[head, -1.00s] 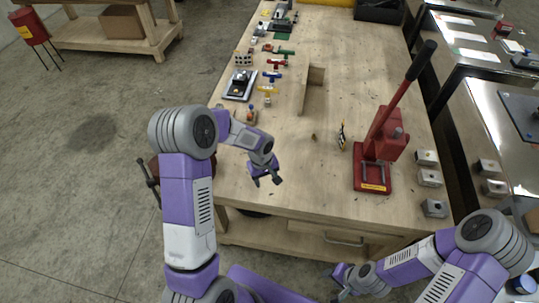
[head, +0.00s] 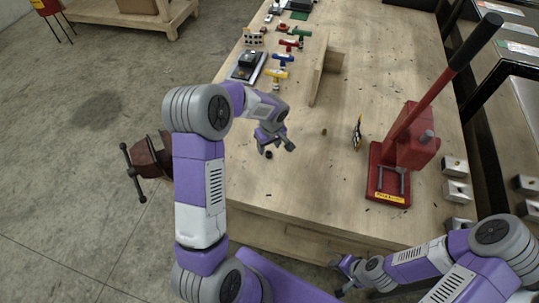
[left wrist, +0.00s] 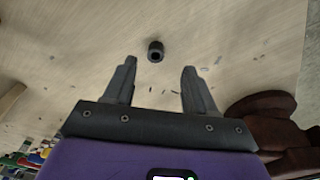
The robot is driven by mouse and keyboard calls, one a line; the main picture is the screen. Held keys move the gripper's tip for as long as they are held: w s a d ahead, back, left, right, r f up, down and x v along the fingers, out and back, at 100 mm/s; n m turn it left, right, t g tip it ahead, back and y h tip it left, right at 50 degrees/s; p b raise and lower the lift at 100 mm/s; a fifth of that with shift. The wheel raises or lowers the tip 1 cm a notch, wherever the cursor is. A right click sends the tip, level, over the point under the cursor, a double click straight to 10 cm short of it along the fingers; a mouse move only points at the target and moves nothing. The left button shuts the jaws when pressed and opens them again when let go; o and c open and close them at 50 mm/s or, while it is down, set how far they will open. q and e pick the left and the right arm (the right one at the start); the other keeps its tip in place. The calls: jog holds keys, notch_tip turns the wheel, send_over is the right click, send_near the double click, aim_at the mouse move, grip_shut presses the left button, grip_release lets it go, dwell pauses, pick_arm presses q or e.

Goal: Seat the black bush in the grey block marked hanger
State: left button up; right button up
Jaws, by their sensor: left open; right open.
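The black bush (head: 269,155) is a small dark cylinder on the bare wooden bench. In the left wrist view the bush (left wrist: 155,50) shows its round end with a hole, just beyond the fingertips and between their lines. My left gripper (head: 277,149) is open and empty, close to the bush. My right gripper (head: 345,274) is open, low in front of the bench. Several grey blocks stand at the bench's right edge: a far one (head: 454,167), a middle one (head: 457,191) and a near one (head: 458,224), partly behind my right arm. I cannot read which is marked hanger.
A red lever press (head: 408,140) stands left of the blocks. A small yellow and black sign (head: 357,132) and a wooden upright piece (head: 319,75) stand mid-bench. Coloured T-handled tools (head: 277,75) lie at the left. A dark red vise (head: 148,160) sits at the left edge.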

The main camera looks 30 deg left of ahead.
aim_at(269, 153)
pick_arm(q)
jog(key=f, duration=0.3)
jog(key=w+f, duration=0.1)
jog(key=f, duration=0.1)
jog(key=shift+a+f, duration=0.3)
jog(key=shift+a, duration=0.1)
grip_shut()
notch_tip(269, 153, up, 10)
jog(key=s+d+f+m, duration=0.1)
jog(key=s+d+f+m+b, duration=0.1)
jog(key=d+m, duration=0.1)
jog(key=s+d+f+m+b, duration=0.1)
jog(key=d+f, duration=0.1)
jog(key=shift+d+m, duration=0.1)
jog(key=shift+m, duration=0.3)
jog(key=s+d+f+m, duration=0.1)
jog(key=d+m, duration=0.1)
jog(key=s+d+f+m+b, duration=0.1)
jog(key=s+d+m, duration=0.1)
jog(key=s+d+f+m+h+b, duration=0.1)
jog(key=s+d+f+m, duration=0.1)
jog(key=shift+s+d+t, duration=0.1)
jog(key=shift+d+t, duration=0.15)
jog(key=shift+t, duration=0.05)
jog(key=shift+s+d+f+m, duration=0.1)
jog(key=shift+s+d+m, duration=0.25)
jog(key=shift+m, duration=0.15)
